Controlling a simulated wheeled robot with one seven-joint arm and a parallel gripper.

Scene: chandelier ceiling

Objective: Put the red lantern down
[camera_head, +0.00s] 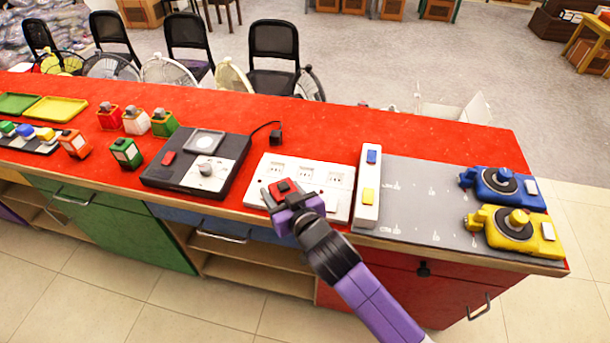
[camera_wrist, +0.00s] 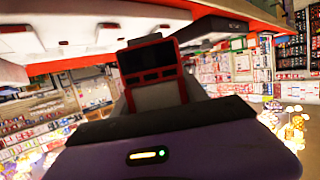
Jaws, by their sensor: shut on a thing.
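My gripper (camera_head: 284,194) is shut on a small red-framed block with dark panes, which I take as the red lantern (camera_head: 281,186). It shows over the front left part of a white socket panel (camera_head: 333,197) on the red counter. I cannot tell whether it touches the panel. In the wrist view the lantern (camera_wrist: 148,58) is between the fingers, its lower part hidden by the gripper body. Another red lantern (camera_head: 108,117) and an orange-red one (camera_head: 74,144) stand at the counter's left.
White (camera_head: 136,122) and green lanterns (camera_head: 163,124) stand nearby. A black device (camera_head: 170,178) lies left of the panel, and a white strip (camera_head: 367,205) right of it. A grey mat (camera_head: 410,205) bears blue and yellow devices. The counter (camera_head: 350,127) is bare behind the panel.

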